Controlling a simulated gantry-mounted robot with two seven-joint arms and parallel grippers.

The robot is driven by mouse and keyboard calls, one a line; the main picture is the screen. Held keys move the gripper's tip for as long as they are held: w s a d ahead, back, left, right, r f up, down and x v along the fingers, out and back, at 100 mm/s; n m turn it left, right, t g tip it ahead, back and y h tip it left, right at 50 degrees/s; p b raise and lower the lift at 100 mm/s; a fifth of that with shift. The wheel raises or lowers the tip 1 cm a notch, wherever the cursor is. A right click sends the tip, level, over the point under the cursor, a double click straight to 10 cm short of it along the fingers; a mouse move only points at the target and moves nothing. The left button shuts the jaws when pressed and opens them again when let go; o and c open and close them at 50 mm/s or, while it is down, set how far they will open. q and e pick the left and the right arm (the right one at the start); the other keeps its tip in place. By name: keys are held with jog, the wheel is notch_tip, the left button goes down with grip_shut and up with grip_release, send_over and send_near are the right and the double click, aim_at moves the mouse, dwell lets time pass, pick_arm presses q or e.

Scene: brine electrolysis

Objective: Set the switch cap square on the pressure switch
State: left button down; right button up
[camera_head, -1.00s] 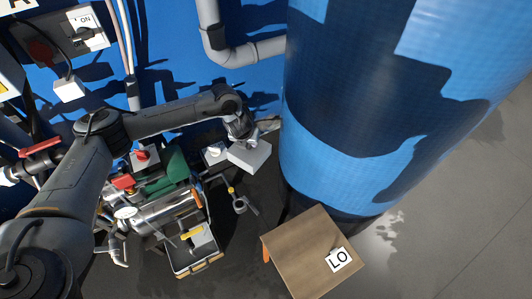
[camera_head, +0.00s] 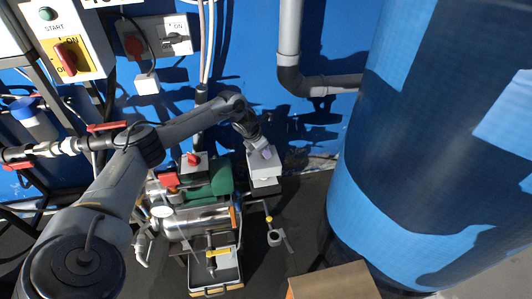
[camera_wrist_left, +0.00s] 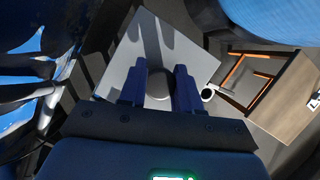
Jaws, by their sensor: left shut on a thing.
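The switch cap (camera_head: 262,164) is a pale grey-white square box. My left gripper (camera_head: 260,149) is above it, shut on its rounded grey knob. In the left wrist view the cap (camera_wrist_left: 140,50) is a broad white square, with the knob between the blue fingers of the gripper (camera_wrist_left: 160,82). A pale block that looks like the pressure switch (camera_head: 265,183) shows just below the cap in the head view. The cap hides most of it, and I cannot tell whether they touch or are square. My right gripper is not in view.
A green-and-steel pump unit (camera_head: 205,205) with red parts stands just left of the cap. A large blue tank (camera_head: 400,200) stands to the right. A wooden box (camera_head: 335,283) is at the bottom.

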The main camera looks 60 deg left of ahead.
aim_at(263, 158)
pick_arm(q)
jog(key=shift+r, duration=0.15)
jog(key=shift+r+p, duration=0.1)
jog(key=shift+p, duration=0.3)
jog(key=shift+f+b, duration=1.7)
jog(key=shift+f, duration=1.35)
jog(key=shift+f, duration=0.3)
jog(key=shift+f, duration=0.35)
